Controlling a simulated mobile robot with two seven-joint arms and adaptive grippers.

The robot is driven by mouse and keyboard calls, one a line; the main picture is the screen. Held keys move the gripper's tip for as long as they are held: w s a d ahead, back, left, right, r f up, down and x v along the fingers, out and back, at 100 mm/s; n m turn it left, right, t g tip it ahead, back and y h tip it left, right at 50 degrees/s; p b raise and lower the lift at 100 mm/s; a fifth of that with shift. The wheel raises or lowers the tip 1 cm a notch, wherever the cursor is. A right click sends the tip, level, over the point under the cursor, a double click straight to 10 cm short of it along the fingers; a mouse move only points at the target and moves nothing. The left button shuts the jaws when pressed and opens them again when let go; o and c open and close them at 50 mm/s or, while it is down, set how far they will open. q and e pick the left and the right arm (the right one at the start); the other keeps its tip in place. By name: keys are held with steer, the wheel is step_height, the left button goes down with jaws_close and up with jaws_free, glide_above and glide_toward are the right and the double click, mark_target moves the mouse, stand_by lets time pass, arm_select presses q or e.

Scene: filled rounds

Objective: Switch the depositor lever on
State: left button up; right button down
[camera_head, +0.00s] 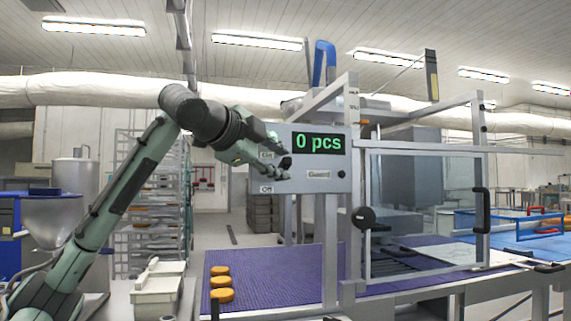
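The depositor's grey control panel (318,176) stands in the middle, with a green "0 pcs" display (319,144). A label that seems to read "Off" (266,155) is at its left side, and an "ON" label (266,189) is below it. My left gripper (283,167) is in front of the panel's left part, between the two labels. Its dark fingers cover this spot, and I cannot make out the lever apart from them. Whether the fingers touch or hold anything is unclear. My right gripper is out of view.
Several orange rounds (221,282) lie at the left of the purple conveyor belt (270,266). A clear guard frame (420,205) with a black handle (481,210) stands right of the panel. A pale bin (158,285) and a steel hopper (50,215) are at the left.

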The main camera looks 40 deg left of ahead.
arm_select(q)
steer(key=shift+x, duration=1.4)
steer(key=shift+r, duration=0.1)
jaws_close()
